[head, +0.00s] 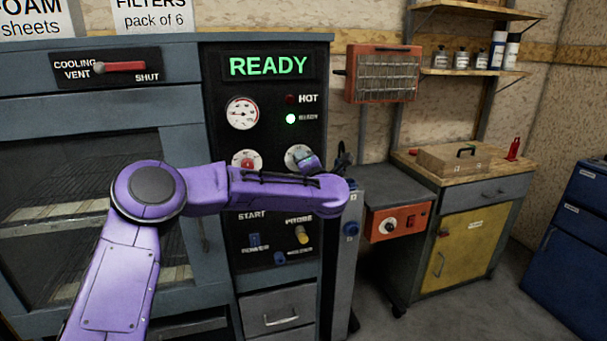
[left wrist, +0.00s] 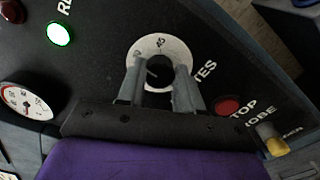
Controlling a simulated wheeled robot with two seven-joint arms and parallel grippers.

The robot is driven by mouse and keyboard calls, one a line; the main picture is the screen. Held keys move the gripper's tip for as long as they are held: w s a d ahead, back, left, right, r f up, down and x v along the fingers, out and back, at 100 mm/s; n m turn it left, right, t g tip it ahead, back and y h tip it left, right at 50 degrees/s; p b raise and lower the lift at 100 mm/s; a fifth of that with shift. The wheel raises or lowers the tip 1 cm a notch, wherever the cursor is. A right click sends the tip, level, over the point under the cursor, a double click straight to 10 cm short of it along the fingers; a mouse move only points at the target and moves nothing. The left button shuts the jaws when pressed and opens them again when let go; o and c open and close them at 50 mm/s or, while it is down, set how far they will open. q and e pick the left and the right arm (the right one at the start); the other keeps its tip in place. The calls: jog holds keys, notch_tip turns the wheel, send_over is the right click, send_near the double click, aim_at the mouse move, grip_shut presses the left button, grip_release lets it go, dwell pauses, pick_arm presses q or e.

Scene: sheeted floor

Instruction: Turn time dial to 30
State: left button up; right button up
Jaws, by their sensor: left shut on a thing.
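The time dial (head: 294,153) is a white round scale with a dark knob on the black control panel, partly hidden by my left gripper (head: 308,163) in the head view. In the left wrist view the white scale (left wrist: 140,50) shows around the dark knob (left wrist: 159,69). My right gripper is in neither view.
A red dial (head: 246,160) and a round gauge (head: 242,113) sit left of the time dial. The green ready light (head: 290,119) is lit. A red stop button (left wrist: 228,105) and yellow probe knob (left wrist: 273,143) lie close to my left gripper.

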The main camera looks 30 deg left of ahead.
pick_arm(q)
jog(key=shift+f+n+b, duration=0.15)
jog(key=shift+n+b, duration=0.2)
jog(key=shift+n, duration=0.05)
jog(key=o, duration=1)
jog(key=shift+o, duration=0.2)
jog(key=b+v, duration=0.2)
jog(key=v, duration=0.8)
jog(key=shift+s+d+b, duration=0.15)
jog(key=shift+d+b, duration=0.1)
jog(key=shift+b, duration=0.05)
